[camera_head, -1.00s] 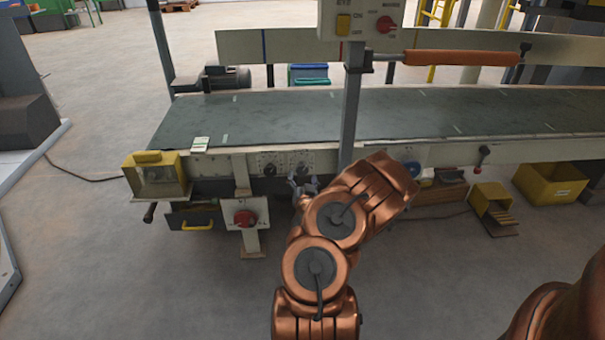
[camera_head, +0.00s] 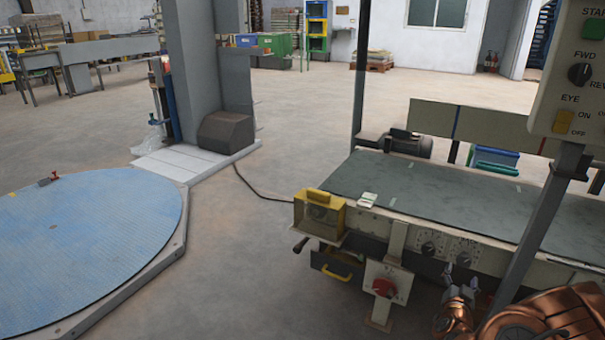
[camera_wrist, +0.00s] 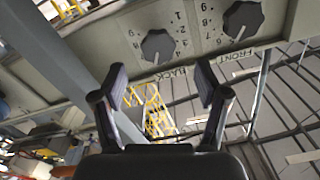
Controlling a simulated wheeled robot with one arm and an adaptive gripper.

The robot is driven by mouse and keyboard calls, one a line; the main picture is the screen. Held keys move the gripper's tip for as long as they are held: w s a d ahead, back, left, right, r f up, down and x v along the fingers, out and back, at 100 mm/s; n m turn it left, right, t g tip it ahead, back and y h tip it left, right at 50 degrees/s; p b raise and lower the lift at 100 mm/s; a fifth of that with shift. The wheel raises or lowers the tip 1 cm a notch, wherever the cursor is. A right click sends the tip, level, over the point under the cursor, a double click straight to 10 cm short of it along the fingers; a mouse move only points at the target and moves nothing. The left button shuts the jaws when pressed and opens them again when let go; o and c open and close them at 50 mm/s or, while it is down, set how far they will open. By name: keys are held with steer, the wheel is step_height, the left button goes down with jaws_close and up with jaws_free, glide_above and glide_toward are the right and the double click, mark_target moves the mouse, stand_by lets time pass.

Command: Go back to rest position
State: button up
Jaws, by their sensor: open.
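My gripper (camera_wrist: 162,88) is open and empty in the wrist view, its two fingers spread apart. Beyond the fingertips is the conveyor's side panel with two dark numbered knobs, the left knob (camera_wrist: 158,46) above the word BACK and the right knob (camera_wrist: 242,20) above the word FRONT. In the head view my gripper (camera_head: 461,284) is small at the lower right, in front of the conveyor's side and just below the knobs (camera_head: 428,248). I cannot tell whether it touches the panel. My copper arm fills the lower right corner.
The conveyor belt (camera_head: 430,193) runs across the right, with a control box (camera_head: 580,75) on a post. A yellow box (camera_head: 319,214), a drawer (camera_head: 337,266) and a red switch (camera_head: 384,287) sit at its near end. A blue turntable (camera_head: 85,250) stands left.

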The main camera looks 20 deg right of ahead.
steer(key=w+a+r+n+t+y+p, duration=0.2)
steer(key=w+a+r+n+y+p, duration=0.25)
steer(key=w+a+r, duration=0.35)
steer(key=w+a+r+n+g+y+p, duration=0.25)
steer(key=a+r+y+p, duration=0.35)
steer(key=a, duration=0.5)
steer(key=w+a+r+n+g+y+p, duration=0.2)
steer(key=w+a+r+n+y+p, duration=0.15)
steer(key=a+r+p, duration=0.65)
steer(key=s+a+r+n+g+p, duration=0.3)
steer(key=s+a+r+g+p, duration=0.4)
steer(key=s+a+r, duration=0.75)
steer(key=s+a+r+g+p, duration=0.2)
steer(key=s+r+p, duration=0.3)
steer(key=s+r, duration=0.3)
steer(key=s+a+r+g+p, duration=0.1)
steer(key=s+a+r+p, duration=0.4)
steer(key=s+r, duration=0.3)
steer(key=s, duration=0.4)
steer(key=shift+s+r+g, duration=0.25)
steer(key=shift+s+g, duration=0.1)
steer(key=shift+s+a, duration=0.1)
steer(key=shift+s, duration=0.05)
